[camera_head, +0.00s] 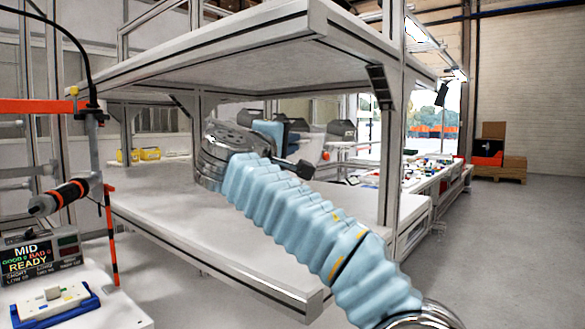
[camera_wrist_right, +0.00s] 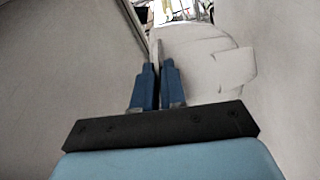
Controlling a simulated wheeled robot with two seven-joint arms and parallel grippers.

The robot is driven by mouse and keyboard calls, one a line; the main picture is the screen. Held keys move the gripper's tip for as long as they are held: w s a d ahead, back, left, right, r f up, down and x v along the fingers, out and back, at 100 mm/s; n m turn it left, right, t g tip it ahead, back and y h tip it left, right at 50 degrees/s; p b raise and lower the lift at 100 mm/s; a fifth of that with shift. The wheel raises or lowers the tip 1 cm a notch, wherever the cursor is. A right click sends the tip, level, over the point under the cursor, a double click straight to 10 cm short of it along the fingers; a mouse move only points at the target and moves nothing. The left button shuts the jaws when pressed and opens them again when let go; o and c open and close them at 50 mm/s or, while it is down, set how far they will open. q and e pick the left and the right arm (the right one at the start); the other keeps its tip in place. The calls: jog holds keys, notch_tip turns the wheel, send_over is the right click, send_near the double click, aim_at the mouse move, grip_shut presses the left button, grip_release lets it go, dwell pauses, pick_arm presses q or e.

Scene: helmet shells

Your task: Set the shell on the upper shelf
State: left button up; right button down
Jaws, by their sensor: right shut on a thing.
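My right gripper (camera_wrist_right: 159,78) has its blue fingers close together in the right wrist view, shut on the thin edge of a pale grey shell (camera_wrist_right: 200,58). The shell spreads up and to the right of the fingers, with a small tab on its right side. In the head view my right arm reaches in between the upper shelf (camera_head: 225,52) and the lower shelf (camera_head: 170,215) of a grey frame. Its wrist and sleeve largely hide the gripper and the shell there. My left gripper is not in view.
A frame post (camera_head: 390,150) stands right of my arm. The upper shelf's front edge hangs above my wrist. The lower shelf looks mostly bare. At left are a hanging orange-and-black tool (camera_head: 65,195) and a small display (camera_head: 38,255). Yellow boxes (camera_head: 140,154) stand farther back.

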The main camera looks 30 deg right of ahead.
jog(key=f, duration=0.1)
jog(key=d+f+b, duration=0.1)
jog(key=w+f, duration=0.1)
jog(key=f, duration=0.1)
jog(key=shift+d, duration=0.2)
jog(key=shift+f, duration=0.4)
jog(key=shift+a+f, duration=0.1)
jog(key=c, duration=1.2)
grip_release()
jog(key=shift+b, duration=0.3)
jog(key=b, duration=0.2)
send_near(293, 162)
jog(key=s+a, duration=0.2)
jog(key=s, duration=0.1)
jog(key=s+a, duration=0.1)
jog(key=shift+s+a+f, duration=0.2)
jog(key=shift+a+f, duration=0.05)
